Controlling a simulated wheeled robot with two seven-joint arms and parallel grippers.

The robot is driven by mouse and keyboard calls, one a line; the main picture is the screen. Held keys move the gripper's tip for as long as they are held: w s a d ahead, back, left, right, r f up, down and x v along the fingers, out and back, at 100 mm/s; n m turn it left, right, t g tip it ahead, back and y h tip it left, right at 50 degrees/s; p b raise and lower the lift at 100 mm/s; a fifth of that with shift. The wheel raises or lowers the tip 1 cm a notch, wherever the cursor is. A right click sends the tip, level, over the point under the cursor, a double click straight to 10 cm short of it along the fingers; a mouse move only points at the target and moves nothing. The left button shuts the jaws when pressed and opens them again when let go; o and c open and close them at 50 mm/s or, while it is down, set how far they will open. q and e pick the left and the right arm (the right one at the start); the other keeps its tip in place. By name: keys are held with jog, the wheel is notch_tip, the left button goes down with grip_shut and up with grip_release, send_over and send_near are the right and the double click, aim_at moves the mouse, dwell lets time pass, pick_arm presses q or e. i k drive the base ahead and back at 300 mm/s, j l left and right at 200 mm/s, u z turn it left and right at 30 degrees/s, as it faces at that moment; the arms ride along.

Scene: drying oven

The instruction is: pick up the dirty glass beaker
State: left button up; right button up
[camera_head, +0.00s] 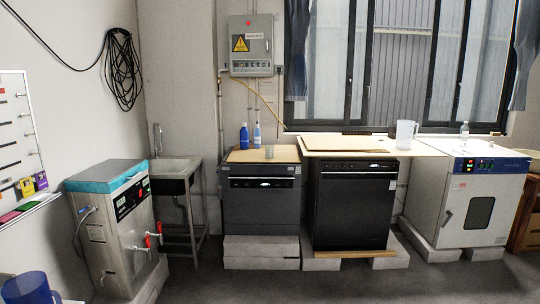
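A larger clear pitcher (405,134) with a handle stands on the board above the right black machine. Neither of my grippers is in view.
Two blue bottles (244,136) stand behind the beaker at the wall. A drying oven (468,200) stands at right, a clear bottle (464,131) on top. A sink (175,170) and a steel unit (115,220) are at left. The front floor (330,287) is clear.

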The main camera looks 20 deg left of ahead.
aim_at(269, 150)
jog(key=i, duration=1.75)
jog(key=j+u, duration=0.05)
jog(key=j, duration=0.05)
